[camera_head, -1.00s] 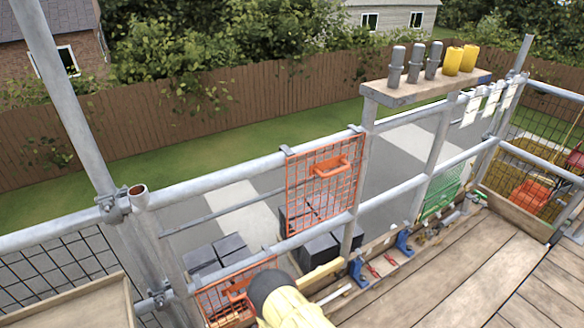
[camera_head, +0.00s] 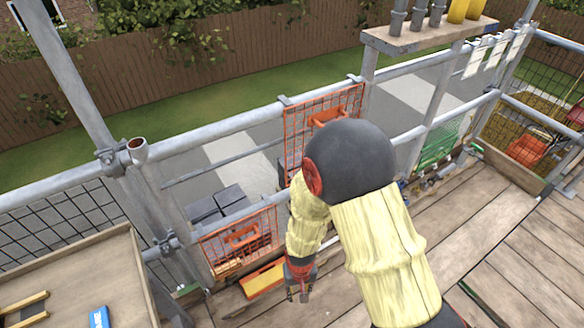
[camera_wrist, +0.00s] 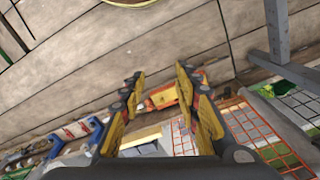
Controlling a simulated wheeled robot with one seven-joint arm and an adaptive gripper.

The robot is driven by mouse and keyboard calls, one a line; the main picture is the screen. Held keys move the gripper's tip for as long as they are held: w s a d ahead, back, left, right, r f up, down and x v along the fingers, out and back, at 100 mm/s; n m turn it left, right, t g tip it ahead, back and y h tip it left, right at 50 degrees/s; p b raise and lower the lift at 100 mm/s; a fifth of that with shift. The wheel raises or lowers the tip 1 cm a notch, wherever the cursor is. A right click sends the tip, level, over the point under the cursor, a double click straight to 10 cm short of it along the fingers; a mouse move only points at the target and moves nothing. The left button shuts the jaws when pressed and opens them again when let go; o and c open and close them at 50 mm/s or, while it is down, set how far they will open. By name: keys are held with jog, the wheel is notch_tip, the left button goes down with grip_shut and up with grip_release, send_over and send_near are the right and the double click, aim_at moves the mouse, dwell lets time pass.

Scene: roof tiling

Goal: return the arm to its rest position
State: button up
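My arm, in pale yellow sleeves with a dark rounded elbow, fills the lower middle of the head view. The forearm hangs down from the elbow. My gripper (camera_head: 300,294) points down over the deck boards, close to the scaffold rail side. In the wrist view my gripper (camera_wrist: 160,80) has its two yellow-and-black fingers apart. I see nothing held between them. An orange and yellow object (camera_wrist: 172,94) shows beyond the fingers and seems to lie on the deck. An orange-yellow item (camera_head: 263,279) lies left of the gripper in the head view.
Orange mesh panels (camera_head: 238,243) hang on the scaffold rails (camera_head: 235,122). A shelf (camera_head: 405,38) with grey and yellow cylinders is at the back right. A wooden tray table (camera_head: 75,262) stands at the lower left. The deck (camera_head: 500,210) at the right is clear.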

jog(key=s+d+r+t+p, duration=0.1)
jog(key=d+r, duration=0.4)
jog(key=r, duration=1)
jog(key=s+d+r+m+t+p, duration=0.1)
jog(key=s+d+r+t, duration=0.2)
jog(key=r, duration=1.3)
jog(key=s+d+r+t+p, duration=0.1)
jog(key=s+d+r, duration=0.3)
jog(key=d+r, duration=0.4)
notch_tip(320, 180, up, 7)
jog(key=shift+s+d+r+m+t+p, duration=0.2)
jog(key=shift+s+d+m+t+p, duration=0.1)
jog(key=shift+d+m+t+p, duration=0.1)
jog(key=shift+a, duration=0.15)
